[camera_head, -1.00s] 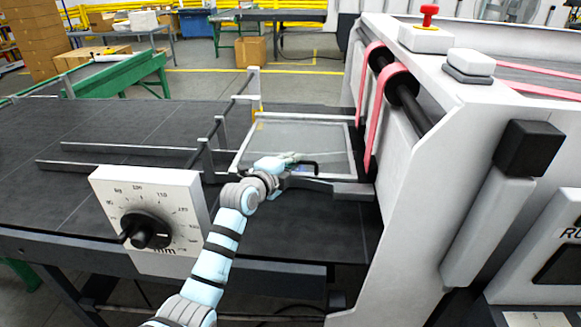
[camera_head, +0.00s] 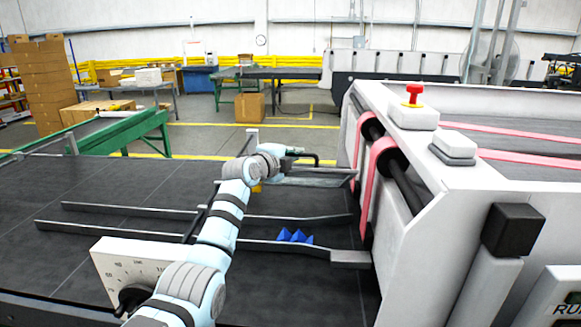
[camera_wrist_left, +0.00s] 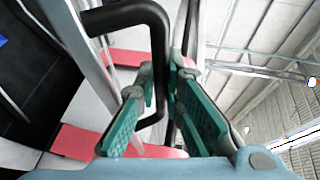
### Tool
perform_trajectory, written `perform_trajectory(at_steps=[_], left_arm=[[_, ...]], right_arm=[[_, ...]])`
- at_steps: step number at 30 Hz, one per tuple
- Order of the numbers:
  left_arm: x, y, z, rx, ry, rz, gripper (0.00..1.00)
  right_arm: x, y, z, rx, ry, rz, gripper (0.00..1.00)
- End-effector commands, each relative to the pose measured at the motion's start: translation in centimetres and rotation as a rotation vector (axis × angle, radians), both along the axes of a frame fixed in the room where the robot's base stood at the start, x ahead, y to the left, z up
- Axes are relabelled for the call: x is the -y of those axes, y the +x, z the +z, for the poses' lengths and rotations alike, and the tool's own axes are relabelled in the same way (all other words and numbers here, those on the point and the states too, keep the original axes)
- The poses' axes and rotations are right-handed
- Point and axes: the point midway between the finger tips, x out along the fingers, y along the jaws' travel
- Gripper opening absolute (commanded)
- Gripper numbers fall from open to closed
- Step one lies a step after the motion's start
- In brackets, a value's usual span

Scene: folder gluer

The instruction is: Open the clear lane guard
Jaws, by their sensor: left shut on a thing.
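The clear lane guard (camera_head: 315,179) shows in the head view as a thin panel seen nearly edge-on. It is raised above the lane, left of the pink belts. Its black handle (camera_head: 318,159) sticks out at my left gripper (camera_head: 291,152). In the left wrist view the bent black handle (camera_wrist_left: 152,30) runs between the green finger pads of my left gripper (camera_wrist_left: 160,98), which is shut on it. My left forearm hides part of the lane rails. My right gripper is in neither view.
Blue pieces (camera_head: 295,237) lie in the lane by the lower rail (camera_head: 130,231). The white dial plate (camera_head: 115,265) stands at the front left. The machine's white side frame (camera_head: 425,235) with pink belts (camera_head: 378,170) bounds the right. Air above the dark table (camera_head: 110,190) is free.

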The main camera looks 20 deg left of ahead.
Motion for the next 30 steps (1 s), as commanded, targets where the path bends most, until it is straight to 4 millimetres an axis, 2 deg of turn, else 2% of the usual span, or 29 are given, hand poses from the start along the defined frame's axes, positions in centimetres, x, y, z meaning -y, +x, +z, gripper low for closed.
perform_trajectory(at_steps=[11,12,15,25,30], left_arm=[[0.0,0.1,0.3,0.004,0.002,0.001,0.00],[0.0,0.1,0.3,0.004,0.002,0.001,0.15],[-0.1,0.1,0.2,0.003,0.001,0.001,0.30],[-0.1,0.0,0.1,0.001,0.000,0.000,0.30],[-0.3,-1.7,0.5,0.004,0.002,0.001,0.30]], right_arm=[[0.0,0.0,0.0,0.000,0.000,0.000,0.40],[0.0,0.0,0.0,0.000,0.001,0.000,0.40],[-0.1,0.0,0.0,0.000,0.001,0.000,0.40],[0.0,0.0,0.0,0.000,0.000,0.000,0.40],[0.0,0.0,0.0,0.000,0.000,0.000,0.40]])
